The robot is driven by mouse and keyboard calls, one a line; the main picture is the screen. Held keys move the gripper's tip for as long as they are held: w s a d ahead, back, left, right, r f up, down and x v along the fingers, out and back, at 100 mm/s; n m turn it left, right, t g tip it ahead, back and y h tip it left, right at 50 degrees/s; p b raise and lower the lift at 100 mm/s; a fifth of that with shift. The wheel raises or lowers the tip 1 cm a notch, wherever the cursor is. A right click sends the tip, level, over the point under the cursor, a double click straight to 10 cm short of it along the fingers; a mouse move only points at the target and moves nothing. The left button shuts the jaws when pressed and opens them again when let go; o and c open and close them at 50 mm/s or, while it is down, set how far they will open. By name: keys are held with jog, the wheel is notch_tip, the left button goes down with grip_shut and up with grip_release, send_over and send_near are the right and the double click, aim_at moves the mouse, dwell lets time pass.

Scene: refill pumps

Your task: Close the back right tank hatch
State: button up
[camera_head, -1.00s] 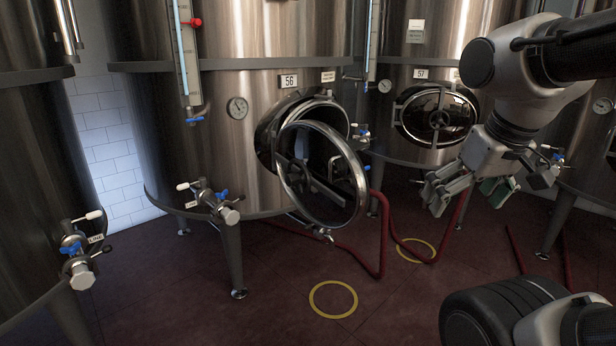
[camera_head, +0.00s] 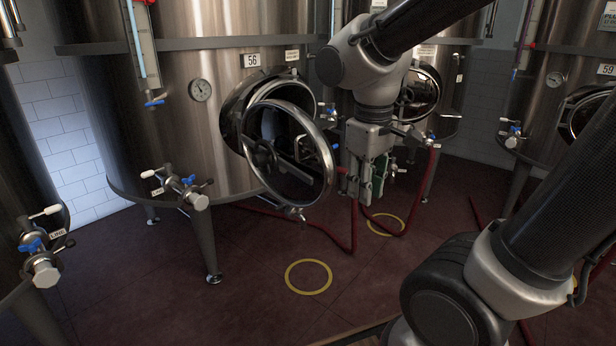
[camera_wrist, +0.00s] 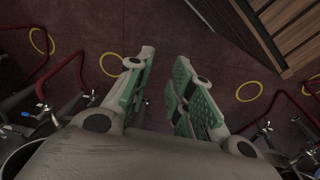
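The tank marked 56 (camera_head: 195,130) has a round hatch door (camera_head: 288,150) that stands swung open from its opening (camera_head: 236,112). A handle shows behind the door's rim. Another tank, behind my arm, has a round hatch (camera_head: 422,92) that looks shut; my arm hides part of it. At far right, tank 59 (camera_head: 590,85) has a hatch (camera_head: 588,112) cut off by the frame edge. My gripper (camera_head: 362,200) points down, to the right of the open door and apart from it. In the wrist view its green-padded fingers (camera_wrist: 158,95) are spread with nothing between them.
Red hoses (camera_head: 354,225) run along the floor below the open door. Yellow rings (camera_head: 308,277) mark the floor. Valves with blue handles (camera_head: 182,188) stick out from the tanks. The floor in front of tank 56 is clear. Wooden slats (camera_wrist: 285,30) show in the wrist view.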

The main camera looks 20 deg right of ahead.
jog(key=w+a+f+n+h, duration=0.2)
jog(key=w+a+n, duration=0.2)
jog(key=w+a+f+n+h, duration=0.1)
jog(key=w+a+n+h, duration=0.1)
jog(key=w+a+n, duration=0.1)
jog(key=w+a+f+n+h, duration=0.2)
jog(key=w+a+n, duration=0.2)
jog(key=w+n, duration=0.1)
jog(key=shift+a+f, duration=0.35)
grip_shut()
jog(key=w+a+n+t+h, duration=0.1)
jog(key=w+n+t, duration=0.1)
jog(key=w+n, duration=0.1)
jog(key=n, duration=0.3)
send_near(322, 186)
jog(key=shift+t+h, duration=0.3)
jog(key=shift+t, duration=0.1)
jog(key=f, duration=0.1)
jog(key=d+f, duration=0.1)
jog(key=f, duration=0.2)
jog(key=shift+d, duration=0.3)
jog(key=shift+w+d, duration=0.3)
jog(key=shift+d, duration=0.2)
